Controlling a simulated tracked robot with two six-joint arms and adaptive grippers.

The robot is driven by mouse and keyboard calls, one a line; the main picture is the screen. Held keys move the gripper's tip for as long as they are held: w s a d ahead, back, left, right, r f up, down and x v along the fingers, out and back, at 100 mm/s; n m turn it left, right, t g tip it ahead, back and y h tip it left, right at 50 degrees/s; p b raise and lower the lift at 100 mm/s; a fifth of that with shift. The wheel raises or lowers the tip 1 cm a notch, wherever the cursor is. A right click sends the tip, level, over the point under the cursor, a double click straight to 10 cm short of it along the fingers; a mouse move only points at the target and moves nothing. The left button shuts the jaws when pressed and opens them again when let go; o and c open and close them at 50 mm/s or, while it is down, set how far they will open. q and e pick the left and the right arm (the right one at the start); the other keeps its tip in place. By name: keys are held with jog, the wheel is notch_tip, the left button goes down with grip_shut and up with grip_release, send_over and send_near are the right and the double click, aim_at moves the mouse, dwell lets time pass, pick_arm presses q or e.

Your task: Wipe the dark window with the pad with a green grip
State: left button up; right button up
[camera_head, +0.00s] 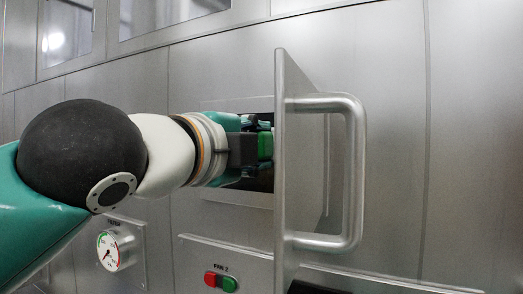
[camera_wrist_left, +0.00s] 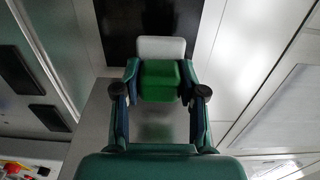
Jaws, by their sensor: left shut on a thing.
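The dark window (camera_wrist_left: 150,22) is a black panel in the steel wall at the top of the left wrist view. In the head view only dark slivers of it (camera_head: 262,184) show around my gripper. My left gripper (camera_wrist_left: 160,78) is shut on the green grip (camera_wrist_left: 160,84) of the pad. The pale grey pad (camera_wrist_left: 161,48) overlaps the window's lower edge in the wrist view; I cannot tell whether it touches the glass. In the head view my left gripper (camera_head: 257,147) is partly hidden behind an open door. My right gripper is not in view.
The open steel door (camera_head: 286,220) with a large bar handle (camera_head: 355,170) stands out just right of my left gripper. A pressure gauge (camera_head: 110,250) and red and green buttons (camera_head: 221,282) are on the wall below. The wall right of the door is flat.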

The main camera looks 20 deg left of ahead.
pick_arm(q)
jog(key=shift+s, duration=0.2)
jog(key=s, duration=0.3)
jog(key=shift+a+b, duration=0.15)
jog(key=shift+b, duration=0.15)
dwell(0.5)
jog(key=w+a+f+n, duration=0.1)
jog(key=a+f+n, duration=0.1)
jog(key=a+n, duration=0.4)
jog(key=w+a+f+n, duration=0.1)
jog(key=a+f+n, duration=0.15)
jog(key=a, duration=0.55)
jog(key=w, duration=0.6)
jog(key=shift+d+r, duration=0.35)
jog(key=shift+d, duration=0.05)
jog(key=shift+w+d+n+p, duration=0.1)
jog(key=shift+w+n+p, duration=0.3)
jog(key=shift+w, duration=0.6)
jog(key=shift+d, duration=0.1)
